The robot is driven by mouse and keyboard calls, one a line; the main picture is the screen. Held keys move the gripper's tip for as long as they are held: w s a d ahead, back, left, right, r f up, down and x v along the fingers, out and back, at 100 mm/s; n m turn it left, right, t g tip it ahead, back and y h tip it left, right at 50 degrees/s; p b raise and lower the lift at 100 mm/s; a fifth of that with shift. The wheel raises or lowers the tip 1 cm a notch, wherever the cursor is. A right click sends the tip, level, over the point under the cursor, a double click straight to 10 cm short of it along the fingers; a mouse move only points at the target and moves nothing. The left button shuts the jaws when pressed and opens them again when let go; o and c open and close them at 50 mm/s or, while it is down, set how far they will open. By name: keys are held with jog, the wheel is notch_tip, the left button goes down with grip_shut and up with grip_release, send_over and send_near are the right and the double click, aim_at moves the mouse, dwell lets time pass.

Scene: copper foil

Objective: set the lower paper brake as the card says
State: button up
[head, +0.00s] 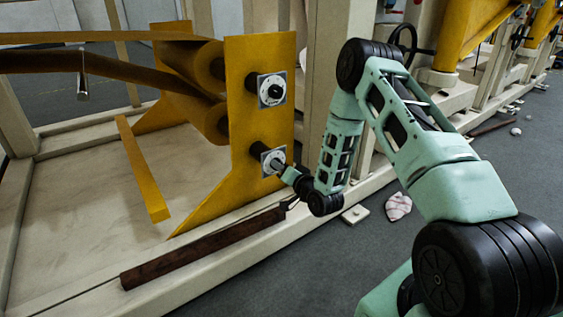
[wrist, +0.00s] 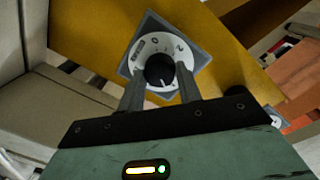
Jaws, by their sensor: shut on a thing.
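The lower paper brake dial (head: 265,153) is on the lower part of the yellow plate (head: 245,105). In the wrist view the dial (wrist: 147,50) is a white disc on a grey square plate, with 0 and 2 legible. Its black knob (wrist: 158,68) lies between my two fingers. My gripper (head: 281,166), also in the wrist view (wrist: 161,84), is shut on this knob. I cannot read the knob's setting for certain. The upper brake dial (head: 271,91), with a black knob, is above it. I cannot make out any card.
Brown paper rolls (head: 211,66) and webs are left of the plate. A dark reddish-brown bar (head: 200,248) lies along the cream frame rail below. A pale crumpled thing (head: 398,206) lies on the grey floor near my arm. A black handwheel (head: 403,44) stands behind.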

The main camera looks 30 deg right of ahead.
jog(key=shift+s+m+y+p, duration=0.1)
jog(key=shift+m+y+p, duration=0.4)
jog(key=shift+m+p, duration=3.2)
jog(key=shift+a+f+m+b, duration=0.1)
jog(key=shift+m+b, duration=0.5)
jog(key=shift+m, duration=0.2)
jog(key=o, duration=1)
jog(key=s+p, duration=0.2)
jog(key=s, duration=0.3)
jog(key=s+r+p, duration=0.1)
jog(key=s, duration=0.5)
jog(key=s+d+p, duration=0.1)
jog(key=s+p, duration=0.1)
jog(key=s, duration=0.4)
jog(key=shift+s+d+r+p, duration=0.1)
jog(key=shift+s+r+p, duration=0.05)
jog(key=shift+p, duration=0.2)
